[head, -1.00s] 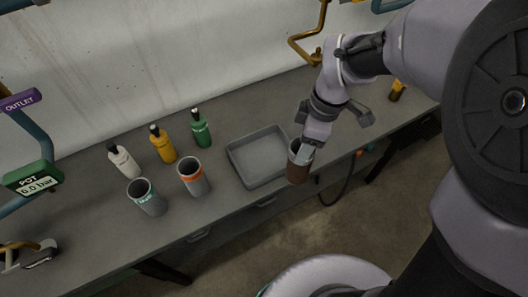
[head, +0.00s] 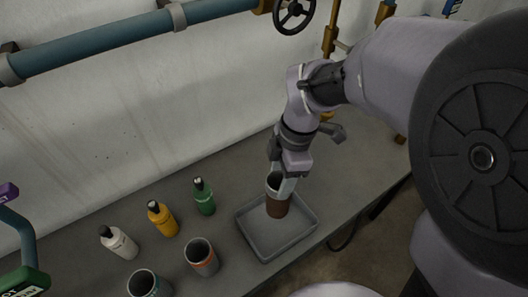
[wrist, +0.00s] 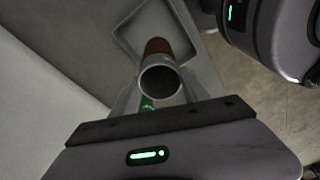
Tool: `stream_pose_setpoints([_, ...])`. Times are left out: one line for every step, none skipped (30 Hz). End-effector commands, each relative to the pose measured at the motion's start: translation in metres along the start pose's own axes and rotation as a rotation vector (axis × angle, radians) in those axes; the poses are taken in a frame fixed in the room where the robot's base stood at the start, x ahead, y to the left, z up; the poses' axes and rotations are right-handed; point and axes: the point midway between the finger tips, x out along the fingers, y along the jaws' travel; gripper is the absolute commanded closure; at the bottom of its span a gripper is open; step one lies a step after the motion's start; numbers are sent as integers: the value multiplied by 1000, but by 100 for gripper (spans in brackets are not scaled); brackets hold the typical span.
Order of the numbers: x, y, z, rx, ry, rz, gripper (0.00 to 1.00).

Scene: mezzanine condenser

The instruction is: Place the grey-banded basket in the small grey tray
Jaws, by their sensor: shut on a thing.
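The grey-banded basket (head: 277,207) is a cup-like container, brown below with a grey band at its open top. My gripper (head: 281,184) is shut on its upper part. It also shows in the wrist view (wrist: 158,49), its round mouth facing the camera. The small grey tray (head: 259,251) is a shallow rectangular tray on the bench. In the head view the basket overlaps the tray's interior; I cannot tell whether its base touches the floor of the tray. The tray also shows in the wrist view (wrist: 123,22) behind the basket.
Left of the tray stand an orange-banded cup (head: 201,259), a teal-banded cup (head: 146,284), and green (head: 204,198), yellow (head: 162,220) and white (head: 119,243) bottles. The wall and a blue pipe (head: 120,40) are behind. The bench right of the tray is mostly clear.

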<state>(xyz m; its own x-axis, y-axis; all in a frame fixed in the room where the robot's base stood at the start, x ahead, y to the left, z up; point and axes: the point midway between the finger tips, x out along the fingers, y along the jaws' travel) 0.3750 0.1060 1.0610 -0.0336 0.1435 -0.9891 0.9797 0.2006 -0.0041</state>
Motion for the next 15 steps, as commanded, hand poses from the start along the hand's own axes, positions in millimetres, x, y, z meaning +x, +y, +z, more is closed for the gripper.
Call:
stream_pose_setpoints([6,0,1,1,0,-1,100])
stream_pose_setpoints([13,0,2,1,0,-2,100])
stream_pose_setpoints([25,-1,4,1,0,-4,100])
stream_pose_setpoints([32,-1,5,1,0,-3,100])
stream_pose_setpoints([38,-1,6,1,0,-3,100])
stream_pose_setpoints([45,0,7,1,0,-2,100])
stream_pose_setpoints([49,0,7,2,0,-2,100])
stream_pose_setpoints([52,0,8,2,0,-2,100])
stream_pose_setpoints([57,0,9,1,0,-1,100])
stream_pose_setpoints([62,0,9,1,0,-2,100])
stream_pose_setpoints([67,-1,10,1,0,-3,100])
stream_pose_setpoints([76,-1,12,1,0,-3,100])
stream_pose_setpoints([84,-1,13,2,0,-3,100])
stream_pose_setpoints([91,-1,14,1,0,-3,100])
stream_pose_setpoints([98,0,15,1,0,-2,100])
